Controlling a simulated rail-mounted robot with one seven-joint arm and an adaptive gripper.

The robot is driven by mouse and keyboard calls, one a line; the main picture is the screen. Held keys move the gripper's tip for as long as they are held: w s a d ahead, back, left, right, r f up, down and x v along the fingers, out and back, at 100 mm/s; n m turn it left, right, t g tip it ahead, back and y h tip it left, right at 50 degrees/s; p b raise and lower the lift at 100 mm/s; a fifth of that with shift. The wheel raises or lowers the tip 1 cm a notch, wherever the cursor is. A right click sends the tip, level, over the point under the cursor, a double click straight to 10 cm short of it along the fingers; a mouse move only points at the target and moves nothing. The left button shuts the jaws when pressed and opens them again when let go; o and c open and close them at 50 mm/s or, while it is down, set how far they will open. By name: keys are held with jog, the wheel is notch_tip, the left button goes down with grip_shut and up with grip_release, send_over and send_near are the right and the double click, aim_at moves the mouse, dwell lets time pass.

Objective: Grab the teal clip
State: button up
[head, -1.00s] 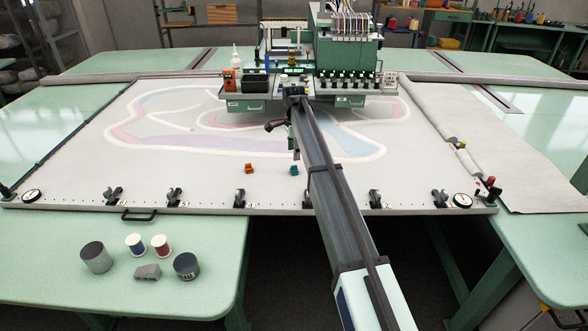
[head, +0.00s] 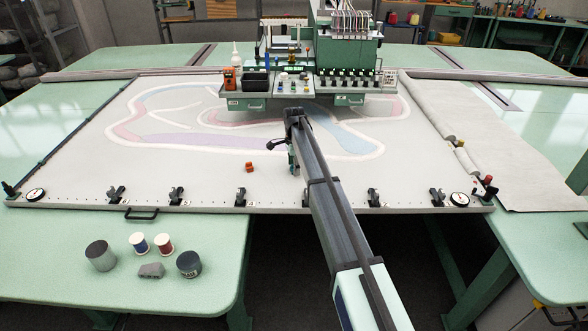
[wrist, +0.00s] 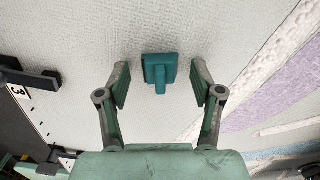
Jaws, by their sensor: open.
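The teal clip (wrist: 159,70) lies on the pale fabric in the wrist view, just beyond and between my fingertips. It has a squarish body and a narrower tab pointing toward my palm. My gripper (wrist: 160,84) is open, with one finger on each side of the clip and a gap on both sides. I cannot tell how far above the fabric the fingertips are. In the head view the clip is hidden behind my arm and gripper (head: 293,168).
An orange clip (head: 249,167) lies on the fabric left of my gripper. Black clamps (head: 240,194) line the frame's front edge. A green tufting machine (head: 345,60) stands behind. Spools and cans (head: 100,256) sit on the front left table.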

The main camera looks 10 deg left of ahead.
jog(key=c, duration=1.2)
jog(key=shift+o, duration=0.2)
jog(key=shift+r, duration=0.1)
